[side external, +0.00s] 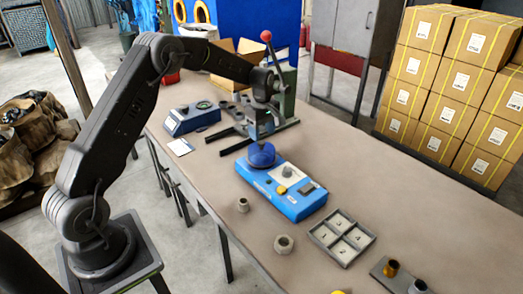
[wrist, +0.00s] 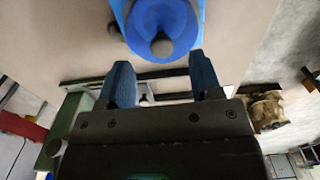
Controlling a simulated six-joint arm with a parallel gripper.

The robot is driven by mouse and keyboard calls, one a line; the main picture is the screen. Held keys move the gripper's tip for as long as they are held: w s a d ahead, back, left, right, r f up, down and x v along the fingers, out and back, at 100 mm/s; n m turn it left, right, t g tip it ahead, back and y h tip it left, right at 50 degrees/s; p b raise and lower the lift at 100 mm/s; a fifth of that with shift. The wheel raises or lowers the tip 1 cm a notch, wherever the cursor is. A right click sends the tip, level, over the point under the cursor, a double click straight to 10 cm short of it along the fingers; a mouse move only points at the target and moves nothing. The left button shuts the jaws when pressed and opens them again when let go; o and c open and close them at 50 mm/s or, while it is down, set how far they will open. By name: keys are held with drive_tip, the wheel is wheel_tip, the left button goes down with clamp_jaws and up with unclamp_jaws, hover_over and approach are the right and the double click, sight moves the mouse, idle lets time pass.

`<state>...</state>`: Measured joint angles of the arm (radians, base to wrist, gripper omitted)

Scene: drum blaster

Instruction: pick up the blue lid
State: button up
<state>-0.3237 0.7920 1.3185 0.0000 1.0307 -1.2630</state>
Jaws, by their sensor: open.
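The blue lid (side external: 261,155) is round, with a grey knob on top, and sits at the back left end of a light-blue device (side external: 292,206) on the workbench. In the wrist view the lid (wrist: 160,18) is at the top centre, its knob (wrist: 162,47) nearly in line with the gap between my fingers. My gripper (side external: 259,136) is just above the lid in the side view. In the wrist view my gripper (wrist: 163,75) shows two blue fingers spread apart, with nothing between them. Its fingertips are partly hard to make out in the side view.
A green press with a red-knobbed lever (side external: 267,36) stands close behind my gripper. A blue scale (side external: 192,119) is to the left. A sectioned grey tray (side external: 341,238), a grey ring (side external: 284,244) and a small cup (side external: 243,205) stand near the device. The bench (side external: 420,215) is clear at right.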

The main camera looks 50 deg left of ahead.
sight(261, 142)
drive_tip(key=shift+a+f, duration=0.15)
drive_tip(key=shift+f, duration=1.8)
drive_tip(key=shift+c, duration=0.4)
clamp_jaws()
drive_tip(key=shift+r, duration=0.15)
